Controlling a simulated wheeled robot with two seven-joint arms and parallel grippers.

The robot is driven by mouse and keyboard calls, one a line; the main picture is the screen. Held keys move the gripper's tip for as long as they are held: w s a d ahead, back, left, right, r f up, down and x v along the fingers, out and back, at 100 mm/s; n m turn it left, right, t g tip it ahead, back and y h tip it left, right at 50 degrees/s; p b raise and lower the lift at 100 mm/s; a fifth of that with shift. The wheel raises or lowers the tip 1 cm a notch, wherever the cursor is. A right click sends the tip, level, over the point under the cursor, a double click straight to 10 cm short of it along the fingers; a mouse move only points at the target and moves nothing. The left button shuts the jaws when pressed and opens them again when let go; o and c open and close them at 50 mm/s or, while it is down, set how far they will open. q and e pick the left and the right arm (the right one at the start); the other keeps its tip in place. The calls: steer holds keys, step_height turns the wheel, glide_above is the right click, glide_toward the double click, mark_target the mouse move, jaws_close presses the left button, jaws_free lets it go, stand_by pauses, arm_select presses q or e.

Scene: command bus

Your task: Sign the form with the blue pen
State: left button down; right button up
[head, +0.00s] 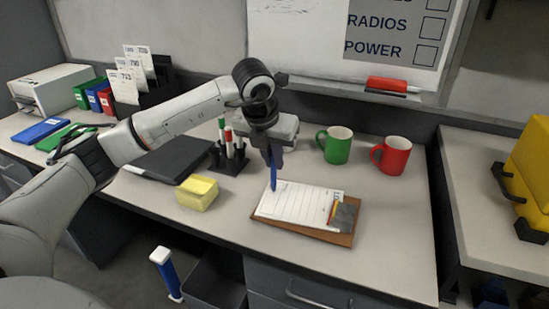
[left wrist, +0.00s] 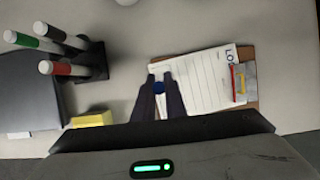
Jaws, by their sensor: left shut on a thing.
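My left gripper (head: 272,158) is shut on the blue pen (head: 273,180), which points down over the form's upper left part in the head view. The white lined form (head: 298,204) lies on a brown clipboard (head: 302,231) on the desk. I cannot tell whether the pen tip touches the paper. My right gripper is not in view.
A black holder (head: 229,160) with several markers and a yellow block (head: 198,192) stand left of the clipboard. A green mug (head: 336,146) and a red mug (head: 392,156) stand behind it. The desk right of the clipboard is clear.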

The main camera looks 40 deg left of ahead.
arm_select(q)
steer(key=shift+s+d, duration=0.45)
steer(key=shift+s, duration=0.05)
stand_by(1.0)
steer(key=shift+s+b, duration=0.4)
steer(key=shift+s, duration=0.3)
stand_by(0.7)
steer(key=shift+s+d, duration=0.4)
steer(key=shift+s, duration=0.1)
stand_by(1.3)
steer(key=shift+s+b, duration=0.55)
steer(key=shift+s, duration=0.15)
stand_by(0.6)
steer(key=shift+r, duration=0.1)
steer(key=shift+r+p, duration=1.75)
steer(key=shift+r, duration=0.65)
